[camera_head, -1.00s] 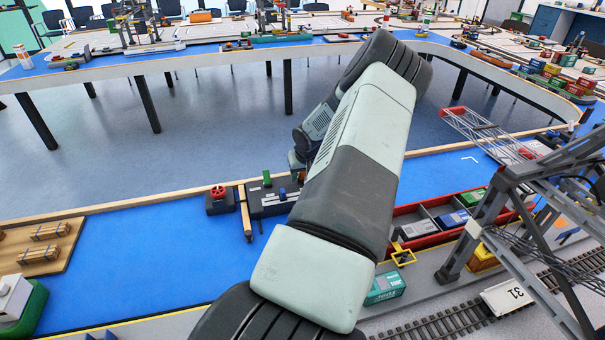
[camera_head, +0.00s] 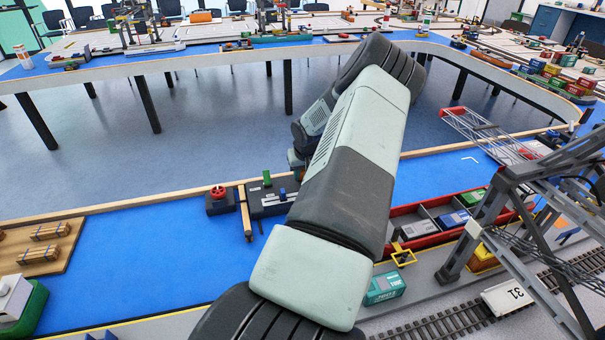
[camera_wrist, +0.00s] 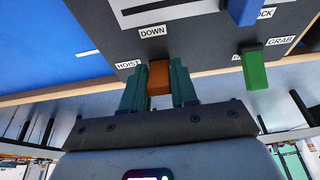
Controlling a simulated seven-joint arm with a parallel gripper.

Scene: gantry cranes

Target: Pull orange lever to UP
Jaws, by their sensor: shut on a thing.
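In the wrist view, my gripper (camera_wrist: 158,72) is shut on the orange lever (camera_wrist: 159,80), with one dark green finger on each side of it. The lever stands out from the dark control panel (camera_wrist: 100,22), close to the HOIST and DOWN labels. The UP label cannot be seen. A blue lever (camera_wrist: 243,11) and a green lever (camera_wrist: 254,68) are to the right. In the head view, the panel (camera_head: 256,211) shows left of my arm with its green (camera_head: 267,178) and blue levers. My arm hides the gripper and the orange lever there.
A red valve wheel (camera_head: 218,191) sits left of the panel. A red container tray (camera_head: 425,241), a teal container (camera_head: 385,288) and a grey gantry crane (camera_head: 490,220) stand to the right of my arm. The blue table surface (camera_head: 150,260) at left is mostly open.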

